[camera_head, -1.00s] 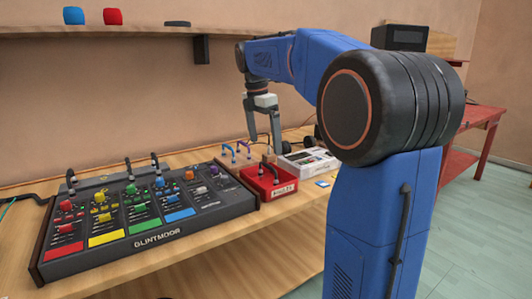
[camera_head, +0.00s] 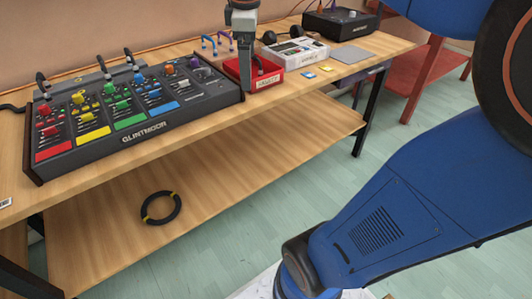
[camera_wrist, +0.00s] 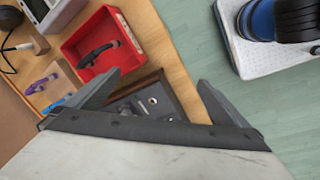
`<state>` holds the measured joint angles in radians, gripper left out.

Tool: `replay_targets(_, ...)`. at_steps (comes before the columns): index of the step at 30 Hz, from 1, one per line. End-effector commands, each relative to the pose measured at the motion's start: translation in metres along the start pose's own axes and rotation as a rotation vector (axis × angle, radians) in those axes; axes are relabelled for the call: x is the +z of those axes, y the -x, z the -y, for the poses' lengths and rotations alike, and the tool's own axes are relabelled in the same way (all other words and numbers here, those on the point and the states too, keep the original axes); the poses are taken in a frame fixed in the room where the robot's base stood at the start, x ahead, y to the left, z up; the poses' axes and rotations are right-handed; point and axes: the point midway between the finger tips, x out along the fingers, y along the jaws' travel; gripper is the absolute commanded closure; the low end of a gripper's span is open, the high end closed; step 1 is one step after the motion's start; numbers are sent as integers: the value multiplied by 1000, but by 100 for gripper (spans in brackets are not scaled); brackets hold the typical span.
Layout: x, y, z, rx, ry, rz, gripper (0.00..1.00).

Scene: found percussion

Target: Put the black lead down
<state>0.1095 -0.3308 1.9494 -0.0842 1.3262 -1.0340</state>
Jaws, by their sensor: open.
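A short black lead (camera_wrist: 95,54) lies inside the red tray (camera_wrist: 66,50) in the wrist view. The red tray (camera_head: 268,80) also shows in the head view, partly hidden behind my gripper. My gripper (camera_head: 245,86) hangs pointing down at the tray's left front, next to the mixer's right end. In the wrist view my gripper (camera_wrist: 158,82) is open, with nothing held between its fingers. The lead is outside the jaws, apart from them.
The mixer (camera_head: 140,128) stands left, with several black plugs along its back. A white boxed device (camera_head: 295,50), a black box (camera_head: 341,24) and small cards (camera_head: 309,74) lie right of the tray. A black coil (camera_head: 161,207) lies on the lower shelf. Bare wood runs along the front edge.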

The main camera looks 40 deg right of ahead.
Motion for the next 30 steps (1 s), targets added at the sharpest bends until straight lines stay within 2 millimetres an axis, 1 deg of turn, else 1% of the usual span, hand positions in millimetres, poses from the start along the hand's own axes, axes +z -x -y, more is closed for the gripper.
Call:
replay_targets(1, 4, -6, 20, 11, -65, -17, 0)
replay_targets(3, 10, -16, 44, 23, -168, -42, 0)
replay_targets(8, 22, -45, 98, 39, -404, -104, 0)
replay_targets(12, 34, -74, 142, 41, -609, -162, 0)
replay_targets(15, 42, -94, 169, 33, -741, -199, 0)
replay_targets(18, 48, -111, 189, 25, -843, -228, 0)
replay_targets(21, 52, -122, 201, 18, -911, -247, 0)
replay_targets(24, 54, -128, 206, 14, -943, -257, 0)
replay_targets(30, 54, -129, 207, 13, -952, -258, 0)
